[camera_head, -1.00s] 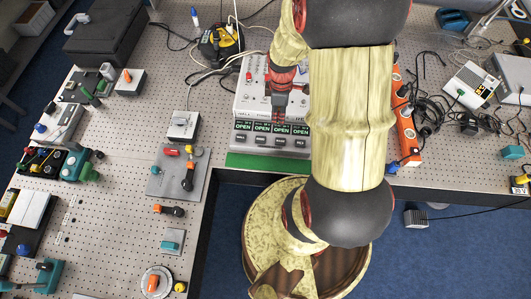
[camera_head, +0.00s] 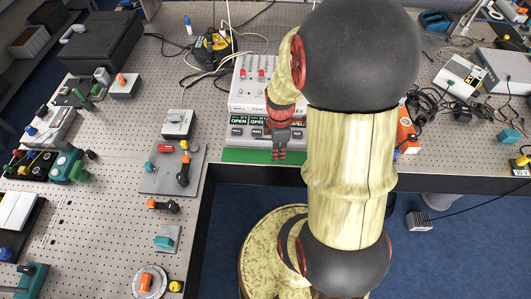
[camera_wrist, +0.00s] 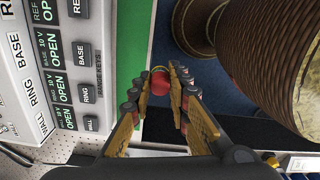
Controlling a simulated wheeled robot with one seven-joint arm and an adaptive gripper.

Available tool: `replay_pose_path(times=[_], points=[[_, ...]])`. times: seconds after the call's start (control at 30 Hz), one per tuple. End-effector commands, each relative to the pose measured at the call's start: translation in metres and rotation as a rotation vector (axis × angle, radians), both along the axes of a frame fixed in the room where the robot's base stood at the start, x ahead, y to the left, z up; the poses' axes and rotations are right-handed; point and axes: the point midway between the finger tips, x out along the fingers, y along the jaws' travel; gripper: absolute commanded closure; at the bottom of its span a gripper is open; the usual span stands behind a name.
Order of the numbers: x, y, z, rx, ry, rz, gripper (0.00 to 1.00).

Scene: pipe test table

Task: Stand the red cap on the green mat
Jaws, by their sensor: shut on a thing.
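The red cap (camera_wrist: 160,82) is between my fingertips in the wrist view. My gripper (camera_wrist: 164,88) is shut on it. In the head view my gripper (camera_head: 279,156) hangs at the green mat (camera_head: 238,156), and the cap cannot be made out there. The mat is a narrow strip along the table's front edge, before the grey tester box. In the wrist view the mat (camera_wrist: 133,50) runs beside the cap, which overlaps its outer edge. I cannot tell whether the cap touches the mat or is held above it.
The tester box (camera_head: 246,98), with several OPEN displays and keys, stands right behind the mat. The blue floor (camera_head: 440,225) lies beyond the table edge. A grey plate (camera_head: 152,180) with small parts is to the left. An orange power strip (camera_head: 406,130) is to the right.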

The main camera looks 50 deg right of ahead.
Motion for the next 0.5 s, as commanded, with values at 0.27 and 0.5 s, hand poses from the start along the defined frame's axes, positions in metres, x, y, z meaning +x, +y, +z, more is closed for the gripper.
replay_pose_path(times=[0.27,0.5], points=[[0.048,-0.011,-0.044,0.002,0.002,0.001,1.0],[0.065,-0.015,-0.063,0.0,0.0,0.001,1.0]])
